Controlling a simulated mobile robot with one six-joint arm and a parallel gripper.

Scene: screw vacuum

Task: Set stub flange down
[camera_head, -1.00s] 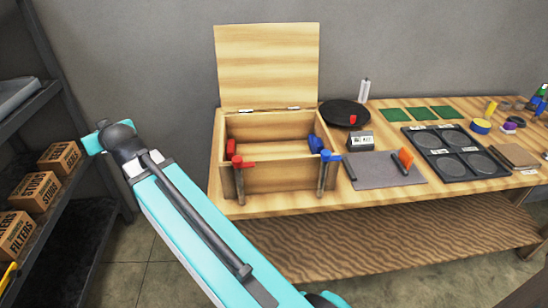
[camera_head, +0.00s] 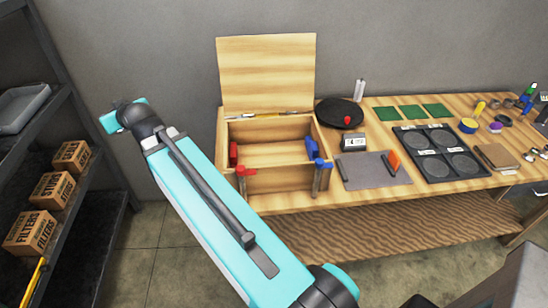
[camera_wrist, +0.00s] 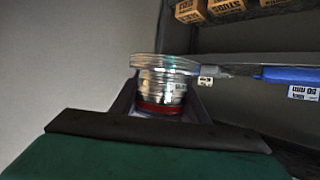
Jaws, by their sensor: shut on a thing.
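The stub flange (camera_wrist: 162,85), a shiny metal piece with a wide clear-looking rim on top and a red band lower down, stands roughly upright in the wrist view. My gripper (camera_wrist: 160,103) is shut on it, with dark fingers on either side of its lower body. The underside of the flange is hidden by the gripper. In the head view my arm reaches to the upper left, in front of the wall, and the flange cannot be made out there.
A dark shelf rack (camera_head: 70,125) at left holds cardboard boxes (camera_head: 52,190) and a grey tray (camera_head: 22,108). In the wrist view a blue item (camera_wrist: 285,75) sits right of the flange. The wooden bench (camera_head: 440,190) carries an open box (camera_head: 267,75), a grey mat (camera_head: 370,172) and a black-ringed plate (camera_head: 440,153).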

